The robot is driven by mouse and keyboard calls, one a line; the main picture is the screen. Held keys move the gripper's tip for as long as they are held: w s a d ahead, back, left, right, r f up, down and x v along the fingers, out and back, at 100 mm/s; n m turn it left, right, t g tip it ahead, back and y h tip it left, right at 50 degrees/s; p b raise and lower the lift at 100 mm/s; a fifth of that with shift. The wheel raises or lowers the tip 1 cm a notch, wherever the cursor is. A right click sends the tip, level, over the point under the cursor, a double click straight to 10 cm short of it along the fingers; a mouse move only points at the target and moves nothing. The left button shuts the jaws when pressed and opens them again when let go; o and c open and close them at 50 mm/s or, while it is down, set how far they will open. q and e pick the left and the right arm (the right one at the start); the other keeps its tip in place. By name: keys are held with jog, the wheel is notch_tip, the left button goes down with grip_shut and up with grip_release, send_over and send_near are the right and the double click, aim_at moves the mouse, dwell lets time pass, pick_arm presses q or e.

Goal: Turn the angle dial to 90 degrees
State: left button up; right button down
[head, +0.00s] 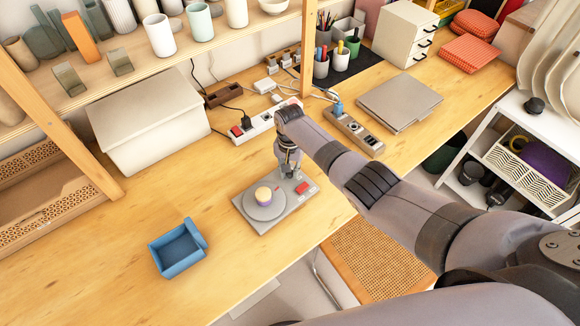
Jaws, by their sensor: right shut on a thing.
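A grey device (285,217) lies on the wooden table, with a round turntable disc (258,209) at its left and a red button (303,188) at its right. A small cream-and-purple cylinder (263,195) stands on the disc. My right gripper (288,174) reaches down onto the back part of the device, behind the disc, and is shut. The angle dial it grips is hidden by the fingers, so its pointer and angle cannot be read. My left gripper is not in view.
A blue open box (178,250) lies left of the device. Behind are a lidded pale box (146,118), power strips (262,124) and a closed grey laptop-like slab (398,102). Shelves with cups rise at the back. The table is clear around the blue box.

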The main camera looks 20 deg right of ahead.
jog(key=shift+m, duration=0.6)
jog(key=c, duration=1.4)
grip_release()
notch_tip(320, 180, up, 12)
jog(key=shift+r, duration=0.1)
